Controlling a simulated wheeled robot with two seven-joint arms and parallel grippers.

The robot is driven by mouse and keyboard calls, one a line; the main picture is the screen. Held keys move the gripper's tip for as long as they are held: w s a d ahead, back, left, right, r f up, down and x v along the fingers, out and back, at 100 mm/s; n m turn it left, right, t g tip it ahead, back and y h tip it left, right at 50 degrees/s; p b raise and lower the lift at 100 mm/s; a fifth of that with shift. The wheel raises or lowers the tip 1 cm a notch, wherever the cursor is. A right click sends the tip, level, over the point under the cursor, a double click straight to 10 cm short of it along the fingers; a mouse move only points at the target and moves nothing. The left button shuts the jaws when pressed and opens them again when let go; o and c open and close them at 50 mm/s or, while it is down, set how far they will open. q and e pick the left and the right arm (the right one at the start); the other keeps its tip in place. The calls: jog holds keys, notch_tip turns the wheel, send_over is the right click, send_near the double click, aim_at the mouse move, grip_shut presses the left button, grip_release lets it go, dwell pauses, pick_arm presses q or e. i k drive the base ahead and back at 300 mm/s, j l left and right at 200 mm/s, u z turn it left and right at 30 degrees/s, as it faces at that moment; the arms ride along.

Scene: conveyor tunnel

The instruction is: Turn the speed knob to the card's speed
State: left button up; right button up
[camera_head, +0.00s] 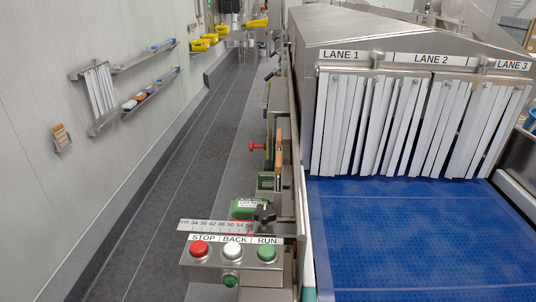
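A black knob (264,213) sits at the right end of a pale numbered scale strip (212,225), beside the conveyor's left frame. The strip's numbers run from the thirties at left to the fifties at right; the knob's exact setting is too small to read. A small green unit (246,207) with a pale label stands just behind the strip; its text is not readable. I cannot pick out the speed card for certain; a small brown-and-white card holder (61,137) hangs on the left wall. Neither of my grippers is in view.
A button box (232,274) has a red STOP button (199,248), a white BACK button (233,250) and a green RUN button (266,252). The blue conveyor belt (420,240) is empty in front of the strip curtains (390,125). The grey floor aisle (150,200) is clear.

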aim_at(269, 166)
jog(key=i+j+z, duration=0.15)
jog(key=j, duration=0.3)
jog(key=i+j+z, duration=0.15)
jog(key=j, duration=0.3)
jog(key=i+j+z, duration=0.2)
jog(key=j, duration=0.25)
jog(key=k, duration=0.1)
